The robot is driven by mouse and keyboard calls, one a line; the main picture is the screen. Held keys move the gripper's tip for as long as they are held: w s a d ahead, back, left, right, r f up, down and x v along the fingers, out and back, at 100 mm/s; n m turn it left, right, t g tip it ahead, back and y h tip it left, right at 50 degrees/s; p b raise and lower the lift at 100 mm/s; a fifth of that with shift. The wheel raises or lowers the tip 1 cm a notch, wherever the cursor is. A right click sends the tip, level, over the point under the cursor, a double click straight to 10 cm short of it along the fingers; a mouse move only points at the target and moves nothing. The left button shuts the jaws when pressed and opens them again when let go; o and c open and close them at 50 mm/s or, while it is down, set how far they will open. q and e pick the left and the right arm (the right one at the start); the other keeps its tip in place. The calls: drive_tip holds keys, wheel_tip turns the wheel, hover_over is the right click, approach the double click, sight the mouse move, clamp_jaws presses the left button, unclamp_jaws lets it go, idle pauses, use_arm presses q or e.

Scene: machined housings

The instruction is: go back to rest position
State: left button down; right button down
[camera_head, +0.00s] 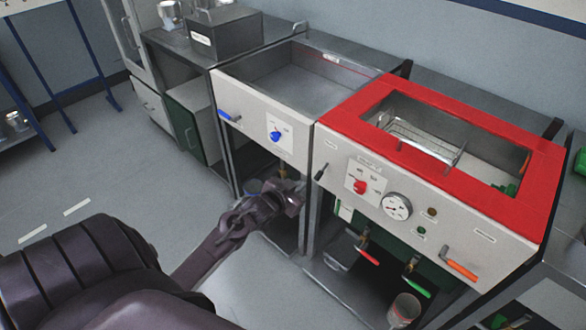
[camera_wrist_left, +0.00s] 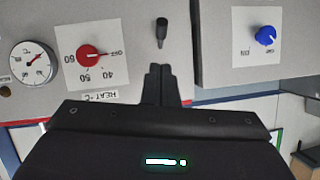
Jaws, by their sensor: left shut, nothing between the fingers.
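My left gripper (camera_head: 292,203) is in front of the machine fronts, below the panel with the blue knob (camera_head: 275,136). In the left wrist view its two fingers (camera_wrist_left: 161,80) are together, with nothing between them. They point towards the panels, and a small black lever (camera_wrist_left: 162,32) shows beyond the tips, apart from them. The red knob (camera_wrist_left: 88,53) and the blue knob show on either side of the fingers. My right gripper is in neither view.
A red-framed basin (camera_head: 350,120) stands right of a plain metal basin (camera_head: 300,80). A gauge (camera_head: 397,206), an orange-handled lever (camera_head: 461,270) and red and green valve handles stick out at the front. The floor at left is clear.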

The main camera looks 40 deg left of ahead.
use_arm(q)
drive_tip(key=s+d+f+g, duration=0.3)
drive_tip(key=s+f, duration=0.5)
drive_tip(key=f, duration=0.4)
drive_tip(key=s+d+f+g, duration=0.25)
drive_tip(key=s+f, duration=0.45)
drive_tip(key=f, duration=0.6)
drive_tip(key=s+d+f+g, duration=0.2)
drive_tip(key=s+f, duration=0.3)
drive_tip(key=s, duration=0.4)
drive_tip(key=s+d+f+g, duration=0.2)
drive_tip(key=s+d+f, duration=0.2)
drive_tip(key=s, duration=0.6)
drive_tip(key=s+d+f+m+g+h, duration=0.1)
drive_tip(key=s+d+f+g, duration=0.2)
drive_tip(key=s+f, duration=0.4)
drive_tip(key=s, duration=0.3)
drive_tip(key=shift+d+f, duration=0.15)
drive_tip(key=shift+f, duration=0.25)
